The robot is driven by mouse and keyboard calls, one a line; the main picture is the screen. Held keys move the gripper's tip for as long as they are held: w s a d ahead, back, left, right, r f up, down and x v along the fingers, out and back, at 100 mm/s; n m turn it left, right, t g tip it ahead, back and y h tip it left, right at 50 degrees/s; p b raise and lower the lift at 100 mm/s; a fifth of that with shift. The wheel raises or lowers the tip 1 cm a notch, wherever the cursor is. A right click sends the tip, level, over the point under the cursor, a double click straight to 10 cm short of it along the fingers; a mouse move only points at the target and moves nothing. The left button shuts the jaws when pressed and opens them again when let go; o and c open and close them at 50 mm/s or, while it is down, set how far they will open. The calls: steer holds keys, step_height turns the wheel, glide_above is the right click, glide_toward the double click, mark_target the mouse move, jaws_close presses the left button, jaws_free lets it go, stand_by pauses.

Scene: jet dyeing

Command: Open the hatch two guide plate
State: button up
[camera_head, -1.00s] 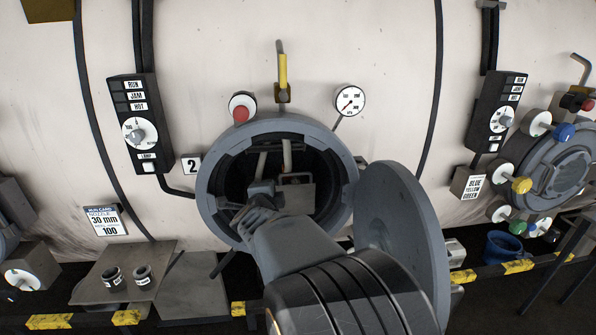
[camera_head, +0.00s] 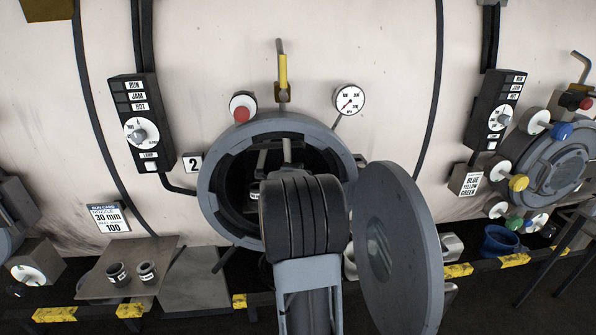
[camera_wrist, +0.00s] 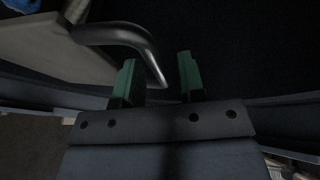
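Hatch two's round opening (camera_head: 206,185) is beside the "2" label, with its disc door (camera_head: 408,250) swung open to the right. Inside the dark opening, a small part of the grey guide plate (camera_head: 252,196) shows left of my arm; the arm hides the rest. In the wrist view, a pale plate (camera_wrist: 45,48) lies at the upper left with a bent metal handle (camera_wrist: 118,34) on it. My gripper (camera_wrist: 158,75) is open, its green fingertips apart. The handle's bent end comes down between them; contact is not clear. My arm hides the gripper in the head view.
The open door stands close to the right of my arm. A shelf with two small cups (camera_head: 147,271) is at the lower left. A control box (camera_head: 141,122) and a gauge (camera_head: 349,99) are on the wall. A yellow-black rail (camera_head: 458,271) runs along the bottom.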

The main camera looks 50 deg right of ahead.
steer(key=shift+w+d+f, duration=0.1)
steer(key=shift+w+d, duration=0.15)
steer(key=shift+d, duration=0.2)
steer(key=shift+c, duration=0.2)
jaws_close()
